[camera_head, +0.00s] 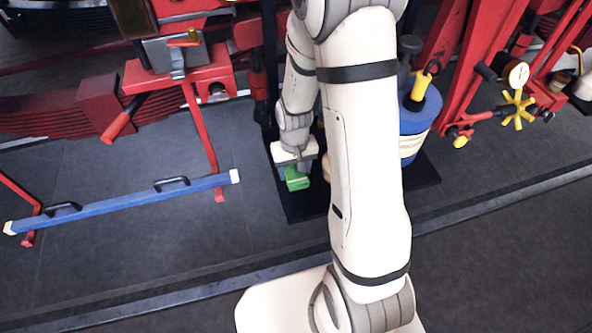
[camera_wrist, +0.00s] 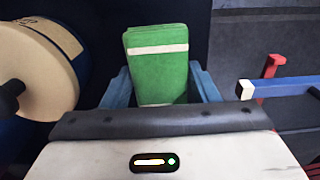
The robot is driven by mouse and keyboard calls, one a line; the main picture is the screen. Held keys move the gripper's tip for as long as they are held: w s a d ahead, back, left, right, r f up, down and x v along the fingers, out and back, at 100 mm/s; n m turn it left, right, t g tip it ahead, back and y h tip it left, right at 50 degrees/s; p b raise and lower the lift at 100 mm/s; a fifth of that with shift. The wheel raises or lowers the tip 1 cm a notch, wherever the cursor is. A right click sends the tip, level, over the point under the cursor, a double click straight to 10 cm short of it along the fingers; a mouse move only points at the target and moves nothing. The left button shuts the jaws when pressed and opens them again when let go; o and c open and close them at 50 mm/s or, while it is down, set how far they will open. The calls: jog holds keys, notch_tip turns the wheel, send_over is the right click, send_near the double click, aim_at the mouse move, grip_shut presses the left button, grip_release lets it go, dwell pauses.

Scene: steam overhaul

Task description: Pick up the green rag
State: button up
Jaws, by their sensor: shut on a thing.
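The green rag (camera_wrist: 157,72) is a folded green block with a white stripe, upright between the two blue fingers of my gripper (camera_wrist: 160,88) in the wrist view. The fingers close on its sides and their tips are partly hidden. In the head view the rag (camera_head: 297,181) shows as a small green patch at the end of my gripper (camera_head: 294,170), over the black base plate. I cannot tell whether the rag touches the plate.
A blue cylinder (camera_head: 414,122) stands on the black plate (camera_head: 413,180) to the right. A red frame with a gauge (camera_head: 518,74) is at right. Dark floor is clear in front.

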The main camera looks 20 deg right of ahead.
notch_tip(320, 180, up, 10)
jog(key=b, duration=0.1)
dwell(0.4)
